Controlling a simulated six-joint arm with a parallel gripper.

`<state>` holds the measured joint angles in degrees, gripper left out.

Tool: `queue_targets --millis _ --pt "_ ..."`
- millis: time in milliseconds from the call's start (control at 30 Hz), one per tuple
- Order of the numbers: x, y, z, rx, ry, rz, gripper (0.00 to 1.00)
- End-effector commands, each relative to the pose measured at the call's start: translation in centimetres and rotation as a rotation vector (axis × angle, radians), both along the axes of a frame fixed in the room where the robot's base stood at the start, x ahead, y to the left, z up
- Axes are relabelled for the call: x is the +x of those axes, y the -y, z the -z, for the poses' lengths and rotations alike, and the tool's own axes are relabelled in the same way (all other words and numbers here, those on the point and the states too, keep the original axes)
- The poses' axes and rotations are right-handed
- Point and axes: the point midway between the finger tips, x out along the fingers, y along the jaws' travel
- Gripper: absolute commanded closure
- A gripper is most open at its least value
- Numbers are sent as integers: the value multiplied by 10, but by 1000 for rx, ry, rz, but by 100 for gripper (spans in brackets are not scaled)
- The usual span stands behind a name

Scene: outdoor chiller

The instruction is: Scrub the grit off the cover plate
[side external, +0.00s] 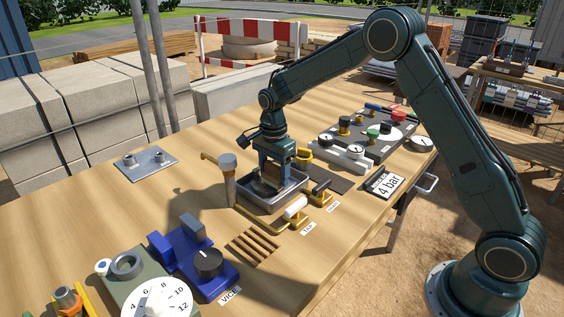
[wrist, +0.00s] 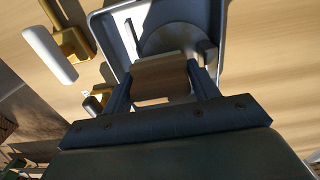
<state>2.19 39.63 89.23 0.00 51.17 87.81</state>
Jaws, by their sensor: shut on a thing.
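My gripper (side external: 272,172) points down into a grey basin (side external: 268,208) beside the tap. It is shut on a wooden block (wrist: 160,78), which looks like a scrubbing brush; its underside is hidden. In the wrist view the block is between both fingers (wrist: 162,88). A round grey disc (wrist: 178,38), which may be the cover plate, lies in the basin (wrist: 112,40) beneath and beyond the block. Part of it is hidden by the block and in shadow, so I cannot see grit or tell whether they touch.
A tap post (side external: 228,178) stands at the basin's left. A white-handled yellow lever (side external: 295,208) is close in front. A slatted rack (side external: 254,246) and blue vice (side external: 193,252) lie nearer. A plate with two studs (side external: 146,161) is at the left; bare wood surrounds it.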

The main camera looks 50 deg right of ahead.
Motion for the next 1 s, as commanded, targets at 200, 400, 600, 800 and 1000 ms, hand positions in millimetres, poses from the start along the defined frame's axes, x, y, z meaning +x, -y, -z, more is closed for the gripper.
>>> queue_targets --millis 200,400,600,800,1000 --pt "0 0 3 0 0 0 59" --pt "0 0 6 0 1 0 59" --pt "0 0 7 0 2 0 59" --pt "0 -4 8 0 1 -1 59" --pt "0 -14 8 0 1 -2 59"
